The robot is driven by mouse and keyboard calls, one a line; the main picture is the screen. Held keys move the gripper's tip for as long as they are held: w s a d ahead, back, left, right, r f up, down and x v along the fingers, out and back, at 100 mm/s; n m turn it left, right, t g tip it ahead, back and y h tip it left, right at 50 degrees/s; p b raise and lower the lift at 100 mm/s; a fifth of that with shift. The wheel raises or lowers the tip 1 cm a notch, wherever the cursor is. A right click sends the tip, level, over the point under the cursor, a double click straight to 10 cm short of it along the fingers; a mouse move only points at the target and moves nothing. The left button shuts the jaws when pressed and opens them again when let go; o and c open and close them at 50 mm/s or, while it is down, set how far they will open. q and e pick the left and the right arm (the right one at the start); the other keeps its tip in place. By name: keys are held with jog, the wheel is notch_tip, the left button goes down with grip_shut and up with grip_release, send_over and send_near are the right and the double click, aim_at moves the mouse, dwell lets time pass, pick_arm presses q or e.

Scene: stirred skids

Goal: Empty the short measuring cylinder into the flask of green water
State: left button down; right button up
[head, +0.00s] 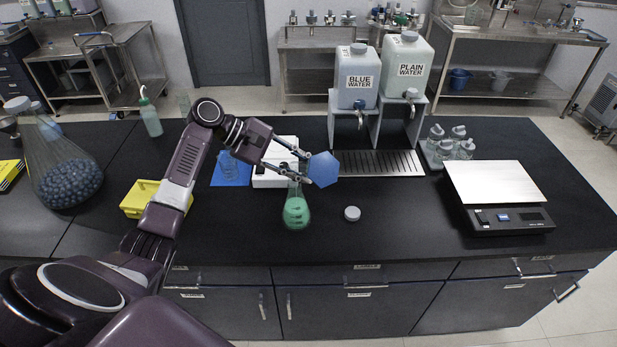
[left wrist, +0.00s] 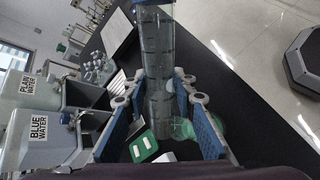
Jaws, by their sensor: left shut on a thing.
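My left gripper (head: 306,167) is shut on a clear measuring cylinder (left wrist: 158,60), whose blue hexagonal base (head: 323,169) faces the head camera, so it is tipped well over. Its mouth and contents cannot be made out. The flask of green water (head: 296,212) stands on the black bench just below the gripper, its neck close to the lower finger. It also shows in the left wrist view (left wrist: 183,128), beside the cylinder. My right gripper is in neither view.
A white device (head: 268,178) sits behind the flask and a grey cap (head: 352,213) lies to its right. A yellow box (head: 137,200) is at left. Blue water (head: 357,78) and plain water (head: 407,70) containers stand behind.

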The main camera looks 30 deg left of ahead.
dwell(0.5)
pick_arm(q)
jog(key=shift+s+d+f+m+t+y, duration=0.25)
jog(key=shift+d+f+m+y, duration=0.1)
jog(key=shift+y, duration=0.25)
jog(key=shift+s+d+f+m+t+y, duration=0.15)
jog(key=shift+d+f+m+t+y, duration=0.15)
jog(key=shift+y, duration=0.3)
